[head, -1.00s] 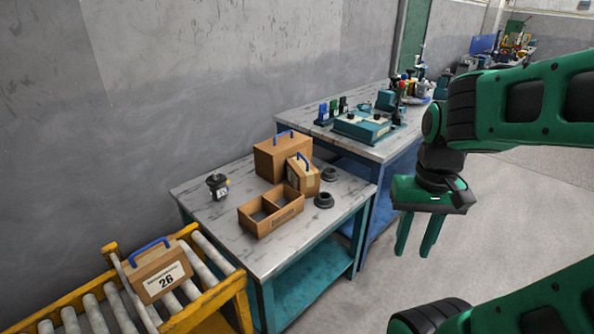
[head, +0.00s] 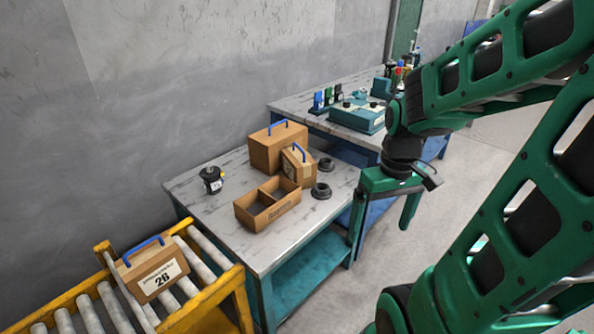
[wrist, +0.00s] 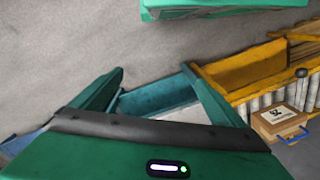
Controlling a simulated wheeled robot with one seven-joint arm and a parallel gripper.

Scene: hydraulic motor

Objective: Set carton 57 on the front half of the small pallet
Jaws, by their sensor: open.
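No carton marked 57 can be read in these views, and no small pallet shows. A carton labelled 26 (head: 152,273) with a blue handle lies on the roller conveyor; a labelled carton with a blue handle also shows on rollers in the wrist view (wrist: 280,121). On the table, a larger carton (head: 270,150) and a smaller carton (head: 305,172), both with blue handles, stand close together; no number on them is readable. My gripper (head: 383,222) is open and empty, in front of the table's right end. In the wrist view its fingers (wrist: 158,85) are spread with nothing between them.
The grey-topped table (head: 212,218) also holds an open divided box (head: 267,207), a black round part (head: 212,179) and dark rings (head: 321,191). The yellow-framed conveyor (head: 208,300) adjoins it at left. A second workbench (head: 290,105) stands behind. Grey floor lies right.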

